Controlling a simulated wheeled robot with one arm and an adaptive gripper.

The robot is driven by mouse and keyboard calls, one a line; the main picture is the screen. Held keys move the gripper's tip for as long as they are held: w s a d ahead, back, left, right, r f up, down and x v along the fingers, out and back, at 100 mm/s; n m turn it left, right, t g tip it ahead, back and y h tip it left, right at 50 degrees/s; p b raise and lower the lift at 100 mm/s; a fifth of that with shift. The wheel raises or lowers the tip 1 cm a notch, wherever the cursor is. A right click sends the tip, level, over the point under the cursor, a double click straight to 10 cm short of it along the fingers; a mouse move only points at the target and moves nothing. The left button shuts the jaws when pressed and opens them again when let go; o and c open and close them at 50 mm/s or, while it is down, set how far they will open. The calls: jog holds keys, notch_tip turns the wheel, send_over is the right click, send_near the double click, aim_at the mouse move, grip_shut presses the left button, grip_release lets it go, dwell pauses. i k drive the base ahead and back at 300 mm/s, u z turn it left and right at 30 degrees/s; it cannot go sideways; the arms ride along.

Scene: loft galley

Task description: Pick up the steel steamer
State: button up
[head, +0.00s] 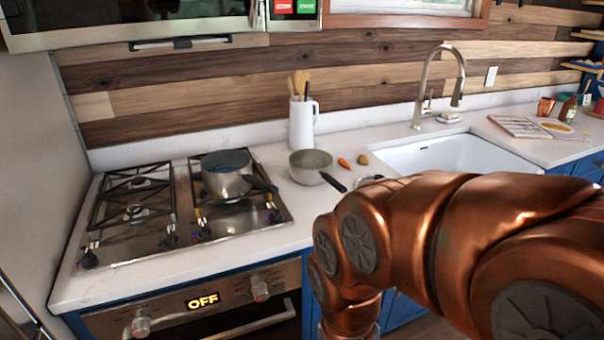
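A steel pot (226,181) with a dark handle stands on the right burners of the stove. A grey metal pan (311,167) with a black handle stands on the counter right of the stove. I cannot tell which of these, if either, is the steel steamer. A small metal item (369,180) shows just behind my arm, partly hidden by it. My copper-coloured arm reaches in from the right and bends down in front of the counter. My gripper is out of view, so its state and any hold do not show.
A white utensil jug (302,124) stands behind the grey pan. A carrot (344,163) and a small brown item (363,159) lie beside the pan. The white sink (455,153) is at the right. The counter strip (285,232) right of the stove is clear.

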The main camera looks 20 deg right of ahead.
aim_at(307, 166)
jog(key=u, duration=0.8)
jog(key=k, duration=1.05)
jog(key=u, duration=0.55)
jog(key=i, duration=1.25)
jog(key=z, duration=1.35)
jog(key=i, duration=0.75)
